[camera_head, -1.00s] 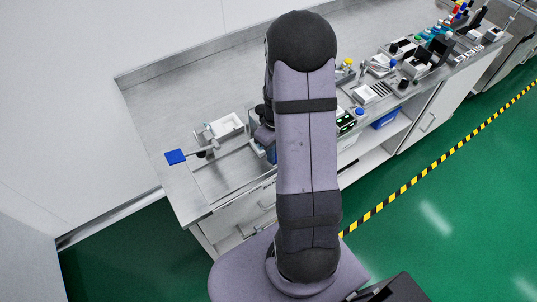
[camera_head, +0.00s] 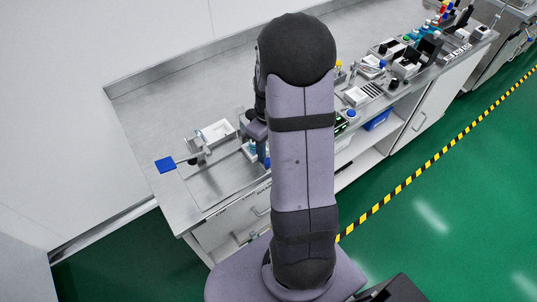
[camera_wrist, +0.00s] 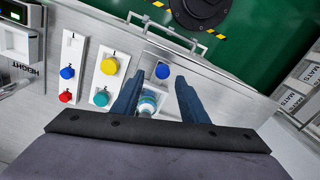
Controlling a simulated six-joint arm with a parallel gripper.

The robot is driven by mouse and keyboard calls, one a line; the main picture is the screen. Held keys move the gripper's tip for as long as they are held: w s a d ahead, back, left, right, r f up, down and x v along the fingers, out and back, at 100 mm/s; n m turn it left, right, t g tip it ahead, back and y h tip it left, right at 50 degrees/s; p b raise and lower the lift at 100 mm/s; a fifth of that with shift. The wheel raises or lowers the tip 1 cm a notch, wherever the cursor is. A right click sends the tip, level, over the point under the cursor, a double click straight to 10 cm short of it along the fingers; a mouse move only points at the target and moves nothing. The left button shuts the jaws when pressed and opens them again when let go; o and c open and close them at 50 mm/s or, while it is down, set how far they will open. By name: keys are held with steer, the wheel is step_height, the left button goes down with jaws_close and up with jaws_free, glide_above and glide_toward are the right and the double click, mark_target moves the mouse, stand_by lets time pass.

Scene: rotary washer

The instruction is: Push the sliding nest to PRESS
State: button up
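My gripper (camera_wrist: 160,77) is open in the wrist view, its two dark blue fingers spread apart over the bench. A small teal, white and blue round piece (camera_wrist: 147,103) shows between the fingers, with a visible gap to the right finger. A blue knob (camera_wrist: 162,71) lies beyond it on a light plate. I cannot tell for certain which part is the sliding nest, and no PRESS label is readable. In the head view my arm hides most of the gripper, which is just right of the bench fixture with a white tray (camera_head: 217,133).
A blue paddle on a rod (camera_head: 166,165) sticks out at the bench's left. Yellow (camera_wrist: 109,66), teal (camera_wrist: 101,98) and red (camera_wrist: 65,96) knobs sit on white panels, beside a display unit marked HEIGHT (camera_wrist: 22,50). Bench (camera_head: 150,95) space behind the fixture is clear.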

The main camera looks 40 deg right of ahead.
steer(key=shift+r+b, duration=0.3)
steer(key=shift+r, duration=1.45)
